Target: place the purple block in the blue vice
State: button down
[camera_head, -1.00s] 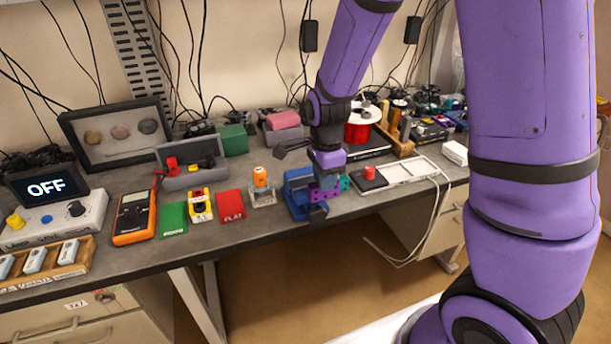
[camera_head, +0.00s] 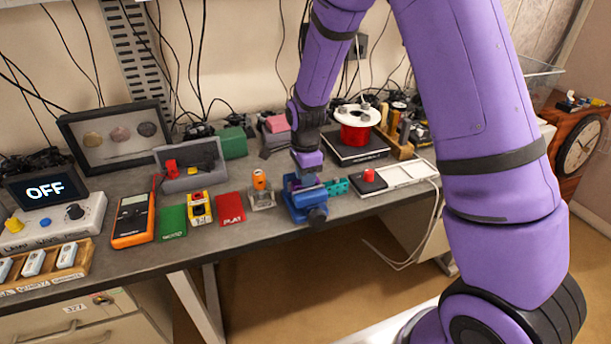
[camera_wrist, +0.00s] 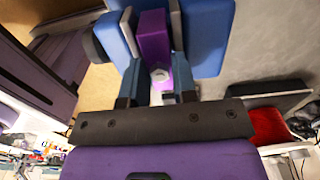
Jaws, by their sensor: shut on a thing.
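The blue vice (camera_head: 309,205) stands near the front edge of the bench, and its blue body also shows in the wrist view (camera_wrist: 207,38). My gripper (camera_head: 307,178) is directly above the vice, pointing down. In the wrist view my gripper (camera_wrist: 160,88) is shut on the purple block (camera_wrist: 154,40). The block's far end lies between the two jaws of the vice, with blue parts on both sides. I cannot tell whether the block touches the bottom of the vice. In the head view the block is mostly hidden by my gripper.
A teal perforated piece (camera_head: 337,187) lies right of the vice. A red-knobbed black box (camera_head: 369,180) and a white frame (camera_head: 404,172) are farther right. An orange-topped holder (camera_head: 261,191) and a red mat (camera_head: 231,208) are left. The bench front edge is close.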

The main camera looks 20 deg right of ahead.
jog(key=c, duration=0.9)
grip_release()
jog(key=shift+f, duration=0.1)
jog(key=s+d+r+n+t, duration=0.1)
jog(key=s+r+n, duration=0.15)
jog(key=r, duration=0.85)
jog(key=s+d+r+n, duration=0.2)
jog(key=s+r, duration=0.2)
jog(key=r, duration=0.6)
jog(key=s+d+r+n+t, duration=0.1)
jog(key=s+r+n, duration=0.2)
jog(key=s, duration=0.4)
jog(key=s+d+r+n+t, duration=0.1)
jog(key=s+r+n, duration=0.2)
jog(key=s+n, duration=0.3)
jog(key=s+d+r+n+t, duration=0.2)
jog(key=s+r+n, duration=0.1)
jog(key=s, duration=0.7)
jog(key=shift+r+n, duration=0.2)
jog(key=shift+n, duration=0.55)
jog(key=shift+w, duration=0.1)
